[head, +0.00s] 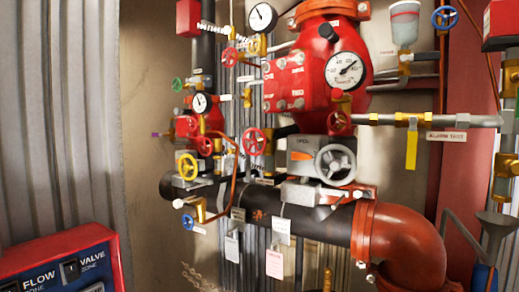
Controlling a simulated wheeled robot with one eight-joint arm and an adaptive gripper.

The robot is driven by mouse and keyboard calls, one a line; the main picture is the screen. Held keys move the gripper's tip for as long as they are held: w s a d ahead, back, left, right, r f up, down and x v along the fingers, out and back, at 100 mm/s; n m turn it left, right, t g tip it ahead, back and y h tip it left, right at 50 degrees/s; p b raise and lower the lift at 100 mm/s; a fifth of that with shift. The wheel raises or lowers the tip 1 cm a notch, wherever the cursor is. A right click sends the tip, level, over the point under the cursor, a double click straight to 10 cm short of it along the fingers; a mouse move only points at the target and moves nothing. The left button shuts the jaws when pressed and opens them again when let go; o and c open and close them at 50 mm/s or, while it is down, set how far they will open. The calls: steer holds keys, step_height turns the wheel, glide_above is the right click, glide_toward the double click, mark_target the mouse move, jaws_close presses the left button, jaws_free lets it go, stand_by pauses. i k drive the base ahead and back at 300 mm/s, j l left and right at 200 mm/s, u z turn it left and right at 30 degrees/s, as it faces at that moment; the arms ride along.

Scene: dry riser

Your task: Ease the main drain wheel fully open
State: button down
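The frame shows several handwheels on a red and dark pipe assembly, and I cannot tell from the tags which is the main drain wheel. A red wheel (254,141) sits left of a grey gearbox. Other red wheels are at the small left valve (205,146), the upper left (229,57) and under the large gauge (339,123). A grey handwheel (335,164) is on the gearbox (300,155), which has a small orange mark. A yellow wheel (187,167) is at lower left. How far each valve is turned cannot be read. My gripper is not in view.
A thick pipe with a red elbow (400,240) runs across the lower middle. A pipe tagged "ALARM TEST" (446,135) juts right. Paper tags (275,263) hang below. A red control panel (62,265) fills the lower left. Corrugated wall (65,120) stands left.

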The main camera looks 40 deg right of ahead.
mark_target(253, 142)
steer(key=z, duration=0.9)
